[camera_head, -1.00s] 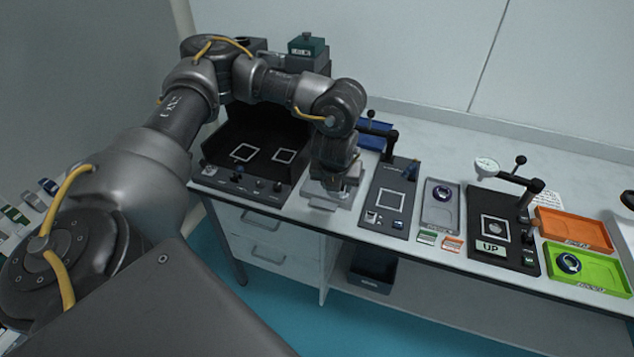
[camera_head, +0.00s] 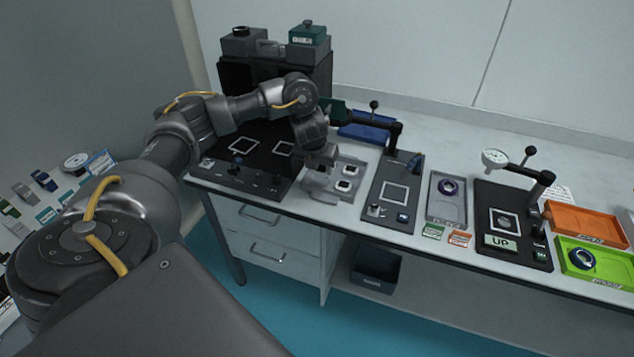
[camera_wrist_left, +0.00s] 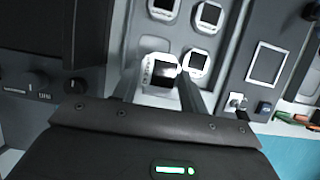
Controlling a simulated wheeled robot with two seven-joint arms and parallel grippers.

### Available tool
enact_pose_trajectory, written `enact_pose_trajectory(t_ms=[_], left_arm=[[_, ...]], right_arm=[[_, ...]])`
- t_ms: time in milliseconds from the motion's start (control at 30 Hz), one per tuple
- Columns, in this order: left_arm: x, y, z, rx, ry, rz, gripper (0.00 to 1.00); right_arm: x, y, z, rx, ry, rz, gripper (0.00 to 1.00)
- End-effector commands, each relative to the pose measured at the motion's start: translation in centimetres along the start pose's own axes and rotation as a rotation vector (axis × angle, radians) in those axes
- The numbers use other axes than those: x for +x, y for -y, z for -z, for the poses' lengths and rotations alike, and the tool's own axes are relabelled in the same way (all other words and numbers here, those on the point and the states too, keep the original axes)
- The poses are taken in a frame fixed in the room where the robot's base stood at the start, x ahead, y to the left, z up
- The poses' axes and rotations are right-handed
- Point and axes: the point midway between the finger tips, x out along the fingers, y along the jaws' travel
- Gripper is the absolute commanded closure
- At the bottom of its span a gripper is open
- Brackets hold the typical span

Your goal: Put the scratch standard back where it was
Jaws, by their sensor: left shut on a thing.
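My left gripper (camera_head: 322,160) hangs over the back left part of a light grey tray (camera_head: 318,190). The left wrist view shows its two fingers (camera_wrist_left: 158,92) shut on a small white tile with a black square face (camera_wrist_left: 162,74), which I take to be the scratch standard. In the head view the held tile is hidden by the gripper. Other similar white tiles (camera_wrist_left: 197,62) sit in the tray; two show in the head view (camera_head: 346,186). I cannot tell whether the held tile touches the tray. My right gripper is not in view.
A black station with white square outlines (camera_head: 245,165) stands left of the tray. To its right are a dark plate with a lever arm (camera_head: 390,205), a grey tray (camera_head: 448,205), a plate marked UP (camera_head: 510,255), and orange (camera_head: 580,226) and green (camera_head: 597,265) trays.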

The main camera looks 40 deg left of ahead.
Motion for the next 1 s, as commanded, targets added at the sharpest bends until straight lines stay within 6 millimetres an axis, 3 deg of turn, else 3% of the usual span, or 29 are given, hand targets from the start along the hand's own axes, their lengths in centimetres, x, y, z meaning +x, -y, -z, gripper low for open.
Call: enact_pose_trajectory(t_ms=[100,367,600,1000], left_arm=[[1.9,-0.7,-0.1,-0.002,0.0,0.0,0.81],[2.4,-1.1,-0.4,0.001,0.001,0.001,0.81],[5.3,-1.4,0.5,0.001,-0.002,0.0,0.81],[5.9,-1.4,0.7,0.002,0.001,0.0,0.81]], right_arm=[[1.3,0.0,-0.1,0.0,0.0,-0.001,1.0],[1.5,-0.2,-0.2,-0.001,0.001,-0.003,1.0],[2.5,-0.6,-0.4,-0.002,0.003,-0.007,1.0],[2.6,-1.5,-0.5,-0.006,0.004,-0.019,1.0]])
